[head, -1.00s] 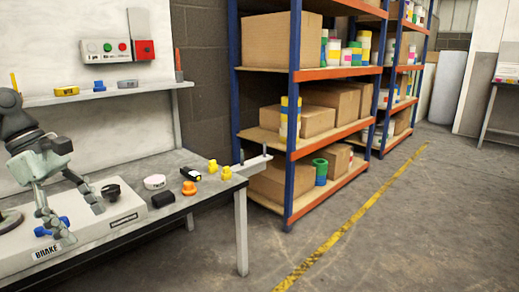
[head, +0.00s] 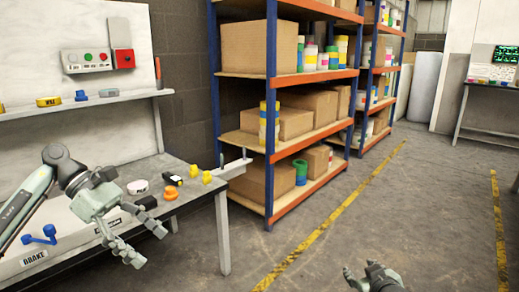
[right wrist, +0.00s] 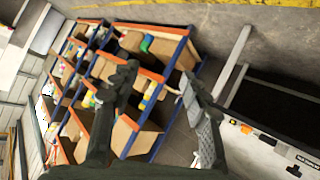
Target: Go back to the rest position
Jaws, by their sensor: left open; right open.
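In the head view my left gripper (head: 149,246) is open and empty, with its fingers spread over the front of the workbench (head: 222,236). It is in front of the panel labelled BRAKE (head: 34,257), which has a blue handle (head: 40,236). My right gripper (head: 360,268) shows only partly at the bottom edge of the head view, over the floor. In the right wrist view my right gripper (right wrist: 158,76) has its two fingers apart with nothing between them.
A white round item (head: 138,187), a black and yellow item (head: 173,179) and an orange knob (head: 171,194) are on the bench. A loaded shelving rack (head: 271,110) stands beyond it. Open floor (head: 330,240) with yellow lines lies to the right.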

